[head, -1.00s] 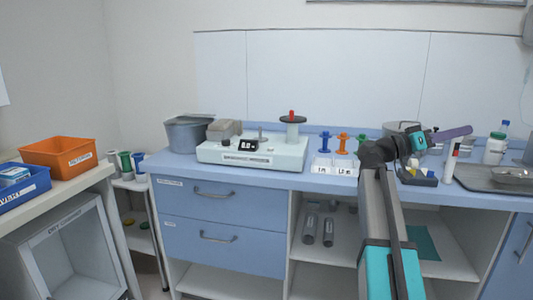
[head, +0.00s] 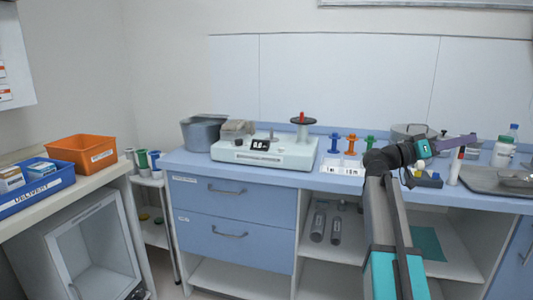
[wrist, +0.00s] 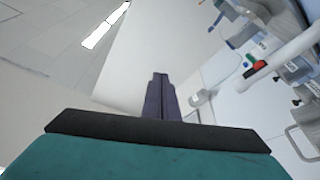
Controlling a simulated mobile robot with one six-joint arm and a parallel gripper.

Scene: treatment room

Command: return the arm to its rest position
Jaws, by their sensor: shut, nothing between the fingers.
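My gripper (head: 462,141) is in the right part of the head view, held above the blue counter (head: 270,173) and pointing right. Its purple fingers are together with nothing between them. They also show in the wrist view (wrist: 160,97), closed side by side. My arm rises from the bottom of the head view, bends at a dark elbow joint and ends in the gripper, clear of the counter top.
A white device (head: 265,150) with a display stands on the counter. Blue, orange and green spools (head: 351,143) stand right of it. Orange (head: 82,153) and blue bins (head: 38,187) are at left.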

